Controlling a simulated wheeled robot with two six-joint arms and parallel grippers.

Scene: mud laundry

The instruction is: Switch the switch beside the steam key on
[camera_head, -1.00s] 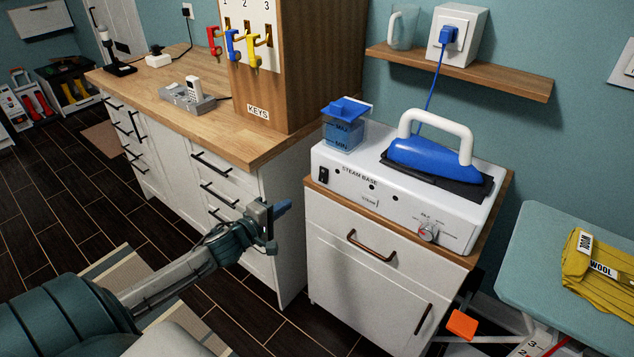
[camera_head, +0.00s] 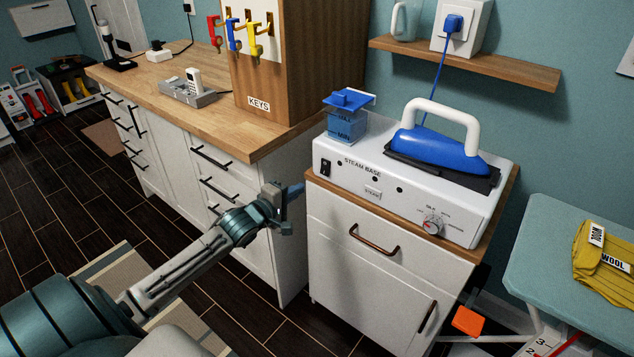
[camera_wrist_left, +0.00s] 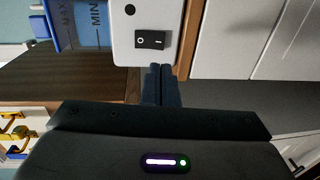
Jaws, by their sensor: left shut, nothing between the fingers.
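A white steam base (camera_head: 335,185) stands on the cabinet, lettered STEAM BASE. A small black rocker switch (camera_head: 325,167) is at the left end of its front, and a small STEAM label (camera_head: 373,193) is further right, below a row of dark round holes. In the left wrist view the rocker switch (camera_wrist_left: 152,40) shows an O and a line mark. My left gripper (camera_head: 296,188) is shut and empty, just left of and below the switch. Its fingertips (camera_wrist_left: 160,74) appear apart from the switch in the wrist view. My right gripper is not in view.
A blue iron (camera_head: 440,150) rests on the base, beside a dial (camera_head: 433,226) and a blue water tank (camera_head: 346,125). The wooden counter (camera_head: 235,132) with the key board (camera_head: 260,104) is to the left. An ironing board (camera_head: 545,250) is at the right.

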